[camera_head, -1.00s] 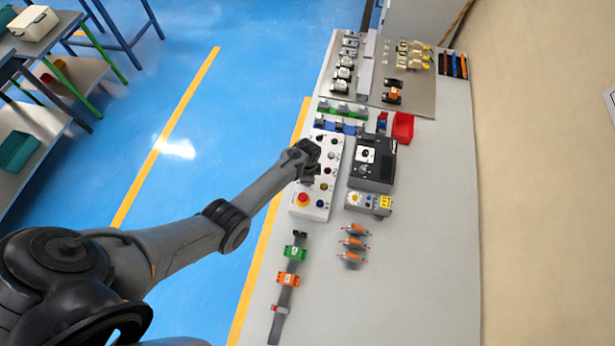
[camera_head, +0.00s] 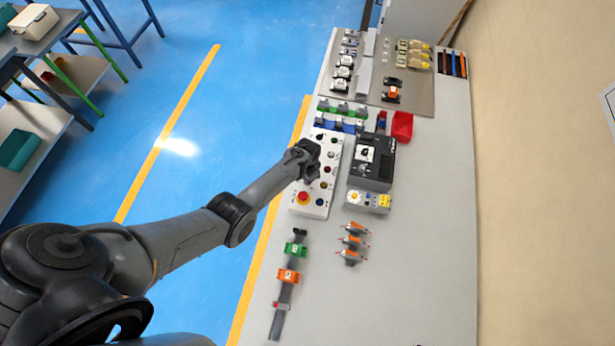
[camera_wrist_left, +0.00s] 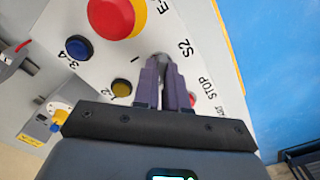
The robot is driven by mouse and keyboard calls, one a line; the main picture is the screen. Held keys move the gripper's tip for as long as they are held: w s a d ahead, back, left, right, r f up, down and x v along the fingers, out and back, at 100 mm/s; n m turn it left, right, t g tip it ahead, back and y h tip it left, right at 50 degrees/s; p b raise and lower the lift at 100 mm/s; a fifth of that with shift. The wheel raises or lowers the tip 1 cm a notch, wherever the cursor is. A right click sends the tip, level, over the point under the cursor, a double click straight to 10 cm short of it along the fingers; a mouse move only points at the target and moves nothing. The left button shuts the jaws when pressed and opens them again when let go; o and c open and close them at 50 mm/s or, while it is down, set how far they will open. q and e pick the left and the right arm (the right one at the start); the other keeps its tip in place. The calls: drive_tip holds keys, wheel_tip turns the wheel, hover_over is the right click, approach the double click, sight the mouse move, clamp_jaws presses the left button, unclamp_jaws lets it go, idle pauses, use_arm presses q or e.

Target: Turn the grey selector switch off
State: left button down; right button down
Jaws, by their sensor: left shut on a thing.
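The white control panel (camera_head: 312,207) lies on the bench and carries several buttons, including a large red emergency knob (camera_head: 303,197). My left gripper (camera_head: 308,163) is over the middle of this panel. In the left wrist view, the fingers (camera_wrist_left: 164,72) of my left gripper are shut on the grey selector switch (camera_wrist_left: 160,57), beside the printed labels S2 and I. Only a small part of the switch shows past the fingertips, so I cannot tell which way it points. My right gripper is in neither view.
Close around the fingers are a yellow button (camera_wrist_left: 121,88), a blue button (camera_wrist_left: 79,48) and the red knob (camera_wrist_left: 117,14). A black device (camera_head: 371,172) stands right of the panel, with a red bin (camera_head: 402,126) behind it. The bench's right front is clear.

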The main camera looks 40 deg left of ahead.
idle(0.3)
use_arm(q)
drive_tip(key=c, duration=1.2)
unclamp_jaws()
drive_tip(key=shift+r, duration=0.5)
drive_tip(key=shift+r+p, duration=1.1)
drive_tip(key=shift+r, duration=3.8)
drive_tip(key=shift+s+f, duration=0.1)
